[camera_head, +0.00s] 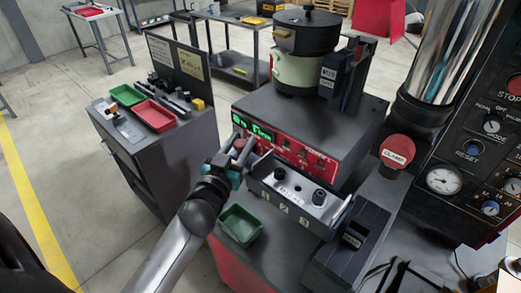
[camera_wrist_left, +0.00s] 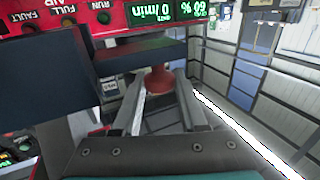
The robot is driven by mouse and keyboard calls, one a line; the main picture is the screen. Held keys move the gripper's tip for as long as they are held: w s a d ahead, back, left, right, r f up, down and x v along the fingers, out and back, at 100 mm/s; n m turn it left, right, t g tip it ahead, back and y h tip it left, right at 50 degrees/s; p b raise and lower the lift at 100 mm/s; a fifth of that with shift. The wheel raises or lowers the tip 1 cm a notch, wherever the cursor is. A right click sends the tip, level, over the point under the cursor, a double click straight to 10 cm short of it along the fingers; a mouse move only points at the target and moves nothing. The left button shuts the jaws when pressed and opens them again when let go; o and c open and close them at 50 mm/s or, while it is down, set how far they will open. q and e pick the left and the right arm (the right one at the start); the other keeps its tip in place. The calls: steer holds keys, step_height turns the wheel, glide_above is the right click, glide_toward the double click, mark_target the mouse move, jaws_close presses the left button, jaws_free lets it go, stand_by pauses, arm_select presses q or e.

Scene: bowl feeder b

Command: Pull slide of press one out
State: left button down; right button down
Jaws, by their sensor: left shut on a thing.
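The slide unit (camera_head: 292,192), a dark block with a light metal top plate and black knobs, stands in front of the feeder's red control panel. My left gripper (camera_head: 240,158) is at its left end. In the left wrist view, the fingers of my left gripper (camera_wrist_left: 160,98) are closed around a red knob (camera_wrist_left: 160,78), with a dark block (camera_wrist_left: 135,55) just behind it. The red knob also shows between the fingers in the head view (camera_head: 240,144). What the knob joins to is hidden. My right gripper is not in view.
A green tray (camera_head: 240,225) sits below the gripper. The bowl feeder (camera_head: 305,60) stands behind its red panel (camera_head: 285,145). A grey cabinet (camera_head: 180,150) with green and red trays is at left. A press with a red clamp button (camera_head: 397,150) is at right.

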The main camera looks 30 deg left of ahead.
arm_select(q)
steer(key=w+a, duration=0.2)
steer(key=a, duration=0.8)
steer(key=shift+w+r+p, duration=0.15)
steer(key=shift+r+p, duration=0.05)
steer(key=shift+p, duration=0.2)
steer(key=c, duration=0.9)
jaws_free()
steer(key=o, duration=0.4)
steer(key=shift+a+f, duration=0.1)
steer(key=shift+f, duration=0.05)
steer(key=shift+o, duration=0.2)
steer(key=s+d, duration=0.2)
steer(key=s, duration=1.3)
steer(key=shift+d+b, duration=0.3)
